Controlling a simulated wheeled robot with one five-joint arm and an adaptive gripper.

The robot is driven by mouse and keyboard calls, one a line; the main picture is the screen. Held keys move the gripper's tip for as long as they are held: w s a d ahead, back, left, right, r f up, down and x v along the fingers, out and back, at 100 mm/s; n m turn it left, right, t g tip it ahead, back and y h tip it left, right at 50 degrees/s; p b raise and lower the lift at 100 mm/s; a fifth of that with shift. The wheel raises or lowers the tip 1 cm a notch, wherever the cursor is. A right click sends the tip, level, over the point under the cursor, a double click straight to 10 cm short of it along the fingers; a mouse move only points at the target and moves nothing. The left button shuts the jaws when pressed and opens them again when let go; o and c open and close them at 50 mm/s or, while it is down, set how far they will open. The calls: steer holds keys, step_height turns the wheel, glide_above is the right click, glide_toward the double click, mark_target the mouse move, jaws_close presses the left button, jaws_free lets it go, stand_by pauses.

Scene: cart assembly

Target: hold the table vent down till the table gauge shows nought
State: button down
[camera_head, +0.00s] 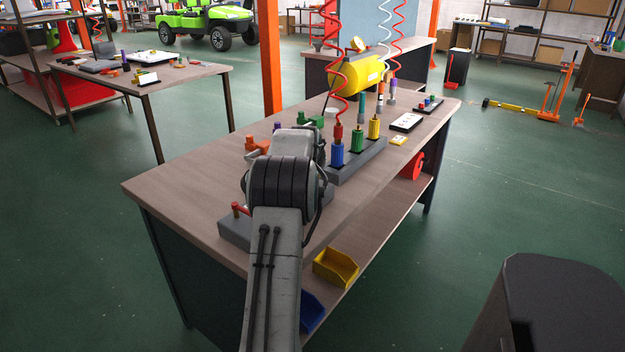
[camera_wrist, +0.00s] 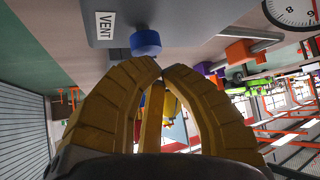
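In the wrist view a grey block carries a white VENT label (camera_wrist: 105,25) and a blue button (camera_wrist: 145,43). The button is just beyond my gripper (camera_wrist: 166,68), slightly left of its tips; I cannot tell whether they touch. The yellow fingers curve together with their tips almost meeting, and I see nothing held between them. A round white gauge (camera_wrist: 291,8) is cut off by the top right edge; its needle cannot be read. In the head view my arm hides the gripper, button and gauge. A grey block (camera_head: 234,232) with a red lever (camera_head: 238,209) shows left of my arm.
The workbench (camera_head: 165,190) holds a rack (camera_head: 372,160) of blue, green and yellow tools right of my wrist, and a yellow tank (camera_head: 355,74) behind. Orange (camera_head: 257,145) and green pieces lie beyond my wrist. Yellow (camera_head: 336,267) and blue (camera_head: 311,311) bins sit below.

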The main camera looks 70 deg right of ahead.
steer(key=shift+f+b, duration=0.45)
steer(key=shift+f, duration=0.2)
stand_by(0.6)
steer(key=shift+r, duration=0.1)
stand_by(0.4)
steer(key=shift+r+p, duration=0.85)
steer(key=shift+r, duration=0.1)
steer(key=shift+r, duration=0.1)
steer(key=shift+r+p, duration=2.1)
steer(key=shift+r, duration=0.3)
